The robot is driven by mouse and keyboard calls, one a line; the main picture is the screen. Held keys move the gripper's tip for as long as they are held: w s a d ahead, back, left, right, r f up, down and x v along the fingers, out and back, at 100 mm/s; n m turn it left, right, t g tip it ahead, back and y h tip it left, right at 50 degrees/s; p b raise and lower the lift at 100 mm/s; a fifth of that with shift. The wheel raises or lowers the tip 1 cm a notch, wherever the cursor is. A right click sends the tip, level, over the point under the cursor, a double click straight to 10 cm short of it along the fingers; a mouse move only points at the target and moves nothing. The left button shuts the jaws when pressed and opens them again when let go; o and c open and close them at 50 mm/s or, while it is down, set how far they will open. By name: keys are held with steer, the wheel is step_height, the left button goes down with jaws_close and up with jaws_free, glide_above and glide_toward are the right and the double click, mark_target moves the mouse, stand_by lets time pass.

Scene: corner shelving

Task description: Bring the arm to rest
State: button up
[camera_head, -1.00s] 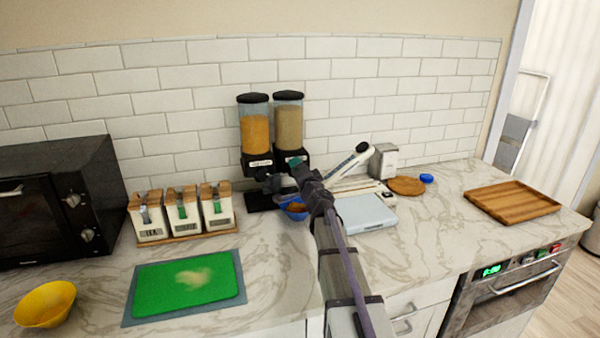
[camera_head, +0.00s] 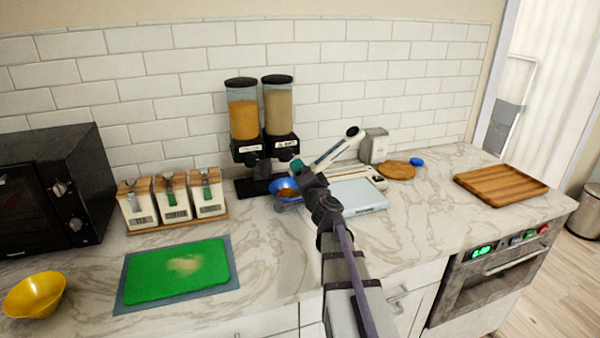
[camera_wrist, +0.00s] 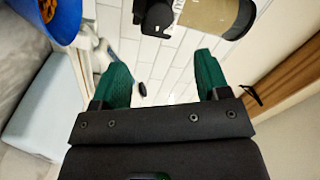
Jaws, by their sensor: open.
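My gripper (camera_head: 298,166) is in front of the dispensers, above and just right of the blue bowl in the head view. In the wrist view, its two green fingers (camera_wrist: 162,78) stand apart with nothing between them. The blue bowl (camera_head: 280,184) holds brown food and sits at the foot of the dispensers; its edge also shows at the wrist view's top left (camera_wrist: 70,22). My arm partly covers the scale's left side in the head view.
Two cereal dispensers (camera_head: 262,112) stand against the tiled wall. A light-blue scale (camera_head: 358,195) lies to the right. Three canisters (camera_head: 172,200), a green cutting board (camera_head: 178,270) and a yellow bowl (camera_head: 34,294) are left. A wooden tray (camera_head: 500,184) sits far right, with clear counter before it.

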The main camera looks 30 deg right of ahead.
steer(key=s+a+f+n+g+y+p, duration=0.3)
steer(key=s+a+n+g+y, duration=0.15)
steer(key=a, duration=0.35)
steer(key=s+a+f+n+g+y+p, duration=0.2)
steer(key=s+a+n+g+y+p, duration=0.15)
steer(key=a+n+g+y, duration=0.35)
steer(key=s+a+r+n+g+h+p, duration=0.1)
steer(key=s+a+r+g+h+p, duration=0.2)
steer(key=s+p, duration=0.3)
steer(key=s+a+r+n+g+h+p, duration=0.1)
steer(key=s+a+r+g+h+p, duration=0.2)
steer(key=s+h+p, duration=0.3)
steer(key=shift+s+a+g+p, duration=0.35)
steer(key=shift+s+g+p, duration=0.25)
steer(key=shift+s, duration=0.95)
